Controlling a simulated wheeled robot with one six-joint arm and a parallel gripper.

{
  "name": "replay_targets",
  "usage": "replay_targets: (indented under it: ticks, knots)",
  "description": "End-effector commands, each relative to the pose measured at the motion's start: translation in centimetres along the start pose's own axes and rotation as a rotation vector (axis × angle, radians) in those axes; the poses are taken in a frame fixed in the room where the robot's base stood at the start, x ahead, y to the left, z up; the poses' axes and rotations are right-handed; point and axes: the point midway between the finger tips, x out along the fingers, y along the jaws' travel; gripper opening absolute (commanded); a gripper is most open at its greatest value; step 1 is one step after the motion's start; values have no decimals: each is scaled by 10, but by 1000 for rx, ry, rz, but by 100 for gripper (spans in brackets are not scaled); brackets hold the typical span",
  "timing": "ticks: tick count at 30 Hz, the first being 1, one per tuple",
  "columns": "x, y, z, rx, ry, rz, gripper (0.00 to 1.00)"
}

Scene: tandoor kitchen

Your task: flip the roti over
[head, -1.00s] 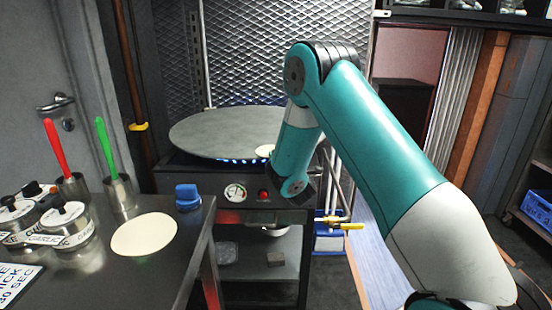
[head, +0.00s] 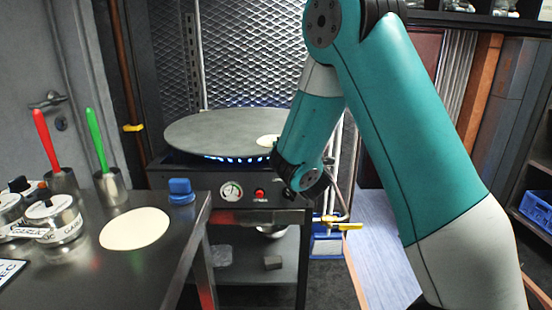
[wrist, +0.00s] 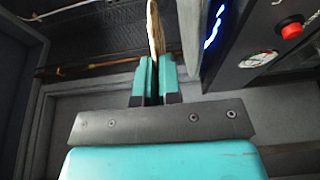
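The roti (head: 268,140) shows in the head view as a small pale disc over the right part of the round grey griddle (head: 205,133), partly hidden behind my arm. In the wrist view the roti (wrist: 154,28) is nearly edge-on, pale with a browned edge. It stands between the teal fingers of my gripper (wrist: 155,68), which are closed on its near edge. A gap separates it from the griddle (wrist: 190,45) there, and the two look roughly parallel. My fingertips are hidden in the head view.
Blue flames (head: 235,158) burn under the griddle, above a panel with a gauge (head: 231,191) and red button (head: 260,194). The steel table (head: 150,275) at left holds a pale flat disc (head: 135,228), a blue block (head: 181,191), shakers (head: 52,220) and red (head: 45,140) and green (head: 97,140) handled tools.

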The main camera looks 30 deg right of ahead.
Motion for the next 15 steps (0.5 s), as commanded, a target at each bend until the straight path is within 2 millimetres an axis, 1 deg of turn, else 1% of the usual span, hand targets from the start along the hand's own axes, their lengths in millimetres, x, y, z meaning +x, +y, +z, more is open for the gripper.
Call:
replay_targets:
  ticks: [1,9,12,15]
  knots:
    - [-8,0,-1,1,2,3,0]
    - [-48,16,0,1,2,3,0]
    - [-61,21,-1,1,2,3,0]
    - [-68,24,0,1,1,2,0]
